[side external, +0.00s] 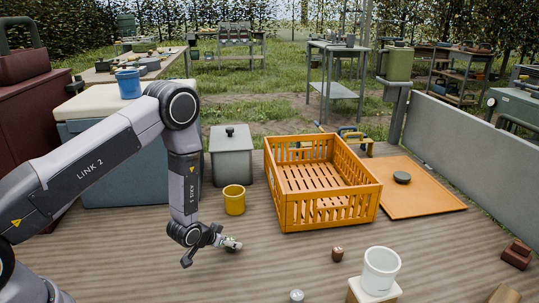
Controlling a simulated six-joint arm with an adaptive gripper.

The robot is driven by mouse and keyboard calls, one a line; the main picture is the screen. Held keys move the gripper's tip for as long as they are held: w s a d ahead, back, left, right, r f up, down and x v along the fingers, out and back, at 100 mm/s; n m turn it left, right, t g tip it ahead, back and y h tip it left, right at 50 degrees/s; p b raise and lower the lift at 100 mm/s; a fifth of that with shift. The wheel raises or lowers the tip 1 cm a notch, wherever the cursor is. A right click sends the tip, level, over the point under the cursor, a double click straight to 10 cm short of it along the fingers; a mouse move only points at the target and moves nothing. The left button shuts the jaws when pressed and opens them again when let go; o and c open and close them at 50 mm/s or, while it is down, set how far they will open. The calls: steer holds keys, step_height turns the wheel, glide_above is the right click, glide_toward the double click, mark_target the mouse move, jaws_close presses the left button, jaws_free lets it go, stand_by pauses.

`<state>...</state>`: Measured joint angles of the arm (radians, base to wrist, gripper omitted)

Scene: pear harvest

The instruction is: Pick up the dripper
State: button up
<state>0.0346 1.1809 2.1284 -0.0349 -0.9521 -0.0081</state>
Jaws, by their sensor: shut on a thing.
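My gripper (232,243) is low over the wooden deck, in front of the yellow cup, with its fingers pointing right. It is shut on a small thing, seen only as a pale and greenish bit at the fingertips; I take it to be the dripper. The fingers hide most of it, and its shape is too small to make out. I cannot tell whether it touches the deck.
A yellow cup (234,200) stands just behind my gripper. An orange crate (330,213) is to the right, beside an orange board (432,197). A white cup (381,270), a small brown piece (337,254) and a small grey piece (296,296) are in front.

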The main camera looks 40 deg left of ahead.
steer(key=s+a+r, duration=0.1)
steer(key=s+r, duration=0.1)
steer(key=r, duration=1)
steer(key=s+r, duration=0.2)
steer(key=r, duration=1)
steer(key=w+f, duration=0.1)
steer(key=f, duration=0.7)
steer(key=w+a+f, duration=0.1)
steer(key=f, duration=0.6)
steer(key=w+a+f, duration=0.1)
steer(key=f, duration=0.7)
steer(key=shift+w+a+f, duration=0.15)
steer(key=shift+a+f, duration=0.1)
steer(key=shift+f, duration=0.1)
steer(key=shift+f, duration=0.1)
steer(key=o, duration=0.8)
